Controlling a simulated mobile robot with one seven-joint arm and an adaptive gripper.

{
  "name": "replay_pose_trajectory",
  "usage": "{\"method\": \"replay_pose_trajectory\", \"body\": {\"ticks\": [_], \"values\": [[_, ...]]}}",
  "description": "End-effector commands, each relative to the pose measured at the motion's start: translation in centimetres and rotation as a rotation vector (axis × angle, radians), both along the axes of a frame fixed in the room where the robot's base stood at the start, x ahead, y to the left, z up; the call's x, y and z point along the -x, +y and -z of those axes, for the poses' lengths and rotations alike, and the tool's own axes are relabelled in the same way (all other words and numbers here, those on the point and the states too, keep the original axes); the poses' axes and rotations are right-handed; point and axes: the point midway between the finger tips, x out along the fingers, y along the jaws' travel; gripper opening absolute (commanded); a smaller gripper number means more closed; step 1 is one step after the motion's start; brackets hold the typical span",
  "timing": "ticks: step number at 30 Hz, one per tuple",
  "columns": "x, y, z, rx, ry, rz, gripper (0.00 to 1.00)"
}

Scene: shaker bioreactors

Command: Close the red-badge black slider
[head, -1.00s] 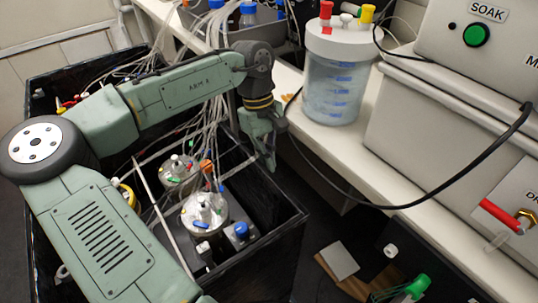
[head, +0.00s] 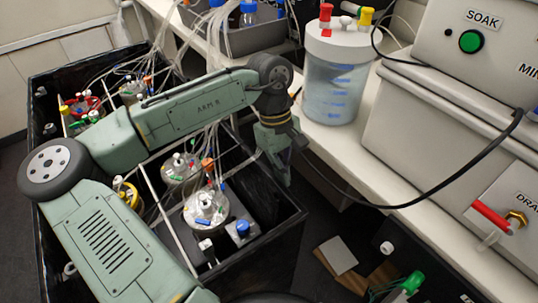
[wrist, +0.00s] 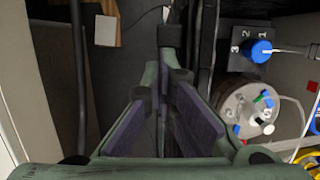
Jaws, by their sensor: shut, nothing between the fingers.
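I cannot make out a black slider with a red badge in either view. My gripper (head: 284,172) points down over the right wall of the black open box (head: 277,237); its exact height above the wall is unclear. In the wrist view my gripper (wrist: 168,72) has its purple-padded fingers converging at the tips, shut with nothing between them. Right of the fingers are a round metal-topped vessel (wrist: 246,112) with coloured caps and a dark block with a blue knob (wrist: 261,50). The same vessel (head: 206,208) stands inside the box in the head view.
A white-lidded jar (head: 334,90) stands on the bench right of my gripper. A black cable (head: 425,198) loops along the bench edge. A grey machine with a green SOAK button (head: 471,41) and red lever (head: 491,214) stands right. Tubes hang behind my arm.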

Motion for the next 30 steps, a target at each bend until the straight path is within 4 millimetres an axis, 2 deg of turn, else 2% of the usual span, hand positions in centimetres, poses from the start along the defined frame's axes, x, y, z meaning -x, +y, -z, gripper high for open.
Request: {"method": "replay_pose_trajectory", "body": {"ticks": [8, 11, 21, 25, 30], "values": [[0.0, 0.0, -0.5, 0.001, 0.003, 0.002, 0.0], [-0.4, 0.2, -1.8, 0.003, 0.002, 0.002, 0.0], [-1.8, 1.2, -8.7, 0.001, -0.001, 0.001, 0.0], [-2.2, 1.5, -10.5, 0.001, -0.001, 0.0, 0.0], [-2.3, 1.7, -11.6, 0.001, 0.001, 0.001, 0.0]]}}
